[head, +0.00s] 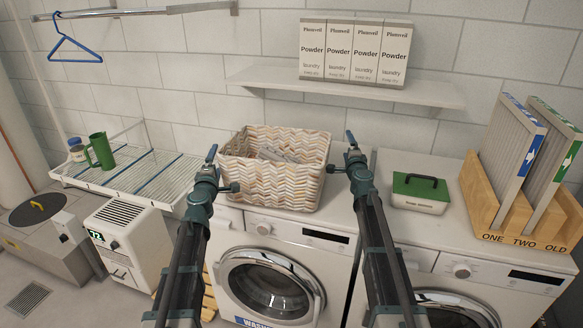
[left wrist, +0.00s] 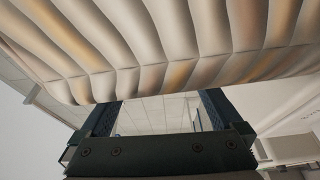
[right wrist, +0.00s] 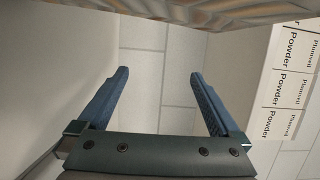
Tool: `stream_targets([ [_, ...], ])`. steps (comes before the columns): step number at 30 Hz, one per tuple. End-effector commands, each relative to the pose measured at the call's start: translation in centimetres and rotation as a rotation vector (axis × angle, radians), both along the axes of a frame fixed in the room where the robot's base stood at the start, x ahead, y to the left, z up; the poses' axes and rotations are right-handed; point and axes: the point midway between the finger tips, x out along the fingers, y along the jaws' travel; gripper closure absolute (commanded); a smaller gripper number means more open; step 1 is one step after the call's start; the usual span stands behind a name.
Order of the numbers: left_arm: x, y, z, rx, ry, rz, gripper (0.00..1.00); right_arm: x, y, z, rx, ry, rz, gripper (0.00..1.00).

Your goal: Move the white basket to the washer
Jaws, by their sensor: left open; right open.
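The white basket (head: 270,185), with a tan and grey zigzag weave, stands upright on top of the left washer (head: 285,232). Some light cloth-like contents show inside it. My left gripper (head: 211,155) is at the basket's left side, open, and my right gripper (head: 351,140) is just off its right side, open. In the left wrist view the basket's wavy wall (left wrist: 160,45) fills the top, close above the open fingers (left wrist: 160,105). In the right wrist view a strip of the basket (right wrist: 200,12) shows at the top edge, beyond the open, empty fingers (right wrist: 160,85). Contact cannot be told.
Powder boxes (head: 353,52) stand on a wall shelf (head: 345,88) above the basket. A green-lidded box (head: 419,195) and a wooden rack (head: 515,205) with panels sit to the right. A drying rack (head: 130,170) with a green mug (head: 101,151) is at left.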

Motion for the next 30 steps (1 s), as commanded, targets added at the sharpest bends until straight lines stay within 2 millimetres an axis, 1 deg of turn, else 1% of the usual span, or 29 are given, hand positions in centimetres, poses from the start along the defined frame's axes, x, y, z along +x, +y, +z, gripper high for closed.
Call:
stream_targets([
  [1, -1.4, -0.9, 0.0, 0.009, 0.000, -0.018, 0.00, 0.0, 0.9, 0.0, 0.001, 0.000, 0.015, 0.00],
  [4, -2.5, -1.0, 0.0, 0.010, 0.001, -0.019, 0.00, 0.0, 1.0, 0.0, 0.001, 0.000, 0.016, 0.00],
  [7, -2.9, -1.0, 0.0, 0.011, 0.001, -0.020, 0.00, 0.0, 1.1, 0.0, 0.001, 0.000, 0.017, 0.00],
  [14, -2.8, -1.0, 0.0, 0.012, 0.001, -0.020, 0.00, -0.5, 1.1, 0.0, 0.001, 0.000, 0.018, 0.00],
  [20, -2.7, -1.0, 0.0, 0.013, 0.001, -0.020, 0.00, -2.4, 1.0, 0.0, 0.002, 0.000, 0.017, 0.00],
  [27, -2.8, -1.0, 0.0, 0.014, 0.001, -0.020, 0.00, -6.0, 0.9, 0.0, 0.002, 0.000, 0.015, 0.00],
  [30, -2.8, -1.0, 0.0, 0.014, 0.001, -0.020, 0.00, -7.3, 0.8, 0.0, 0.002, 0.000, 0.014, 0.00],
])
